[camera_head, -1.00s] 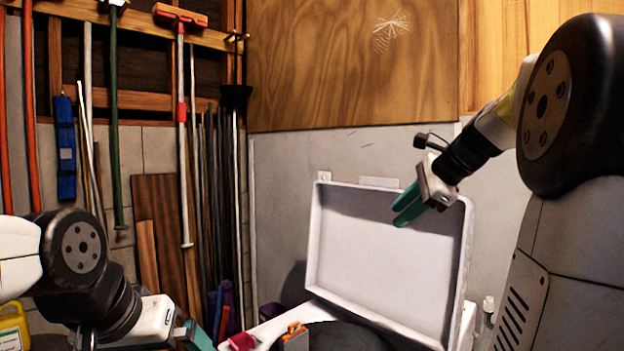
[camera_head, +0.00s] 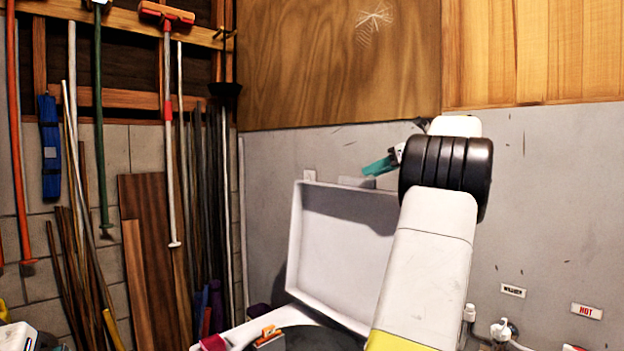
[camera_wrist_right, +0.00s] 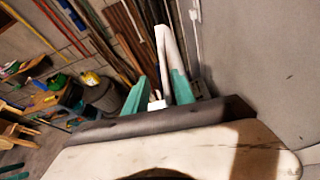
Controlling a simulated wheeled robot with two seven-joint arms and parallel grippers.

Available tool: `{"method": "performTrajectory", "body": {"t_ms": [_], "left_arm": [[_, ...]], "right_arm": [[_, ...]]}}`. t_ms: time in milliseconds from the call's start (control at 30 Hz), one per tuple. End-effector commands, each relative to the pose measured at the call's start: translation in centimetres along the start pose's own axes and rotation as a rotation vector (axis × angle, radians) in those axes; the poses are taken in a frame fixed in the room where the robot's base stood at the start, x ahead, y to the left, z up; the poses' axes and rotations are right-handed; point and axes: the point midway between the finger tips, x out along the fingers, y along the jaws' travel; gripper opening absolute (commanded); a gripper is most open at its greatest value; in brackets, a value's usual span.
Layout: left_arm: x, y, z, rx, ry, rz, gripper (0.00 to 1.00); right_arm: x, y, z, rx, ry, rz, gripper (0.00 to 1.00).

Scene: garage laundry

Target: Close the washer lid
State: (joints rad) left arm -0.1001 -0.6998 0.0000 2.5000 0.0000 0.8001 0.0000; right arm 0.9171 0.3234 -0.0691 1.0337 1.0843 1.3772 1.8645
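The white washer lid (camera_head: 345,240) stands raised, tilted back near the grey wall, in the head view. The washer's top (camera_head: 235,334) and dark opening show at the bottom edge. My right gripper (camera_head: 378,167) appears at the lid's upper edge, with its teal fingertips left of my wrist; contact cannot be told. My right arm hides the lid's right side. In the right wrist view, the gripper's two teal fingers (camera_wrist_right: 158,92) are apart. A narrow white edge, probably the lid's, runs up beyond them. My left gripper is out of view.
Long-handled tools (camera_head: 168,130) and wooden boards (camera_head: 150,230) lean at the left. Hose taps (camera_head: 502,330) are on the wall at right.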

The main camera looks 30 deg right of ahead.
Motion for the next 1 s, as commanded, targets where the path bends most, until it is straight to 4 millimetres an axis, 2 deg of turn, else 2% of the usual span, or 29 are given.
{"method": "performTrajectory", "body": {"t_ms": [167, 400, 600, 967, 1000], "left_arm": [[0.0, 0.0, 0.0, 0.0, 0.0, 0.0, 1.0], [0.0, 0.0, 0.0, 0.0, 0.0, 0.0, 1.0], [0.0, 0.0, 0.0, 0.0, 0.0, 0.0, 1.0], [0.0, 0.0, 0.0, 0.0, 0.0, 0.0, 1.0], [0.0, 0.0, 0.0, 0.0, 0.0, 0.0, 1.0]], "right_arm": [[0.7, -0.3, 0.0, 0.013, -0.005, 0.0, 0.31], [4.6, -0.2, 0.0, 0.011, -0.003, 0.002, 0.31], [7.0, -0.3, 0.0, 0.011, -0.004, 0.0, 0.31], [7.6, -0.3, 0.0, 0.011, -0.004, -0.002, 0.31], [7.6, -0.3, 0.0, 0.011, -0.004, -0.002, 0.25]]}}
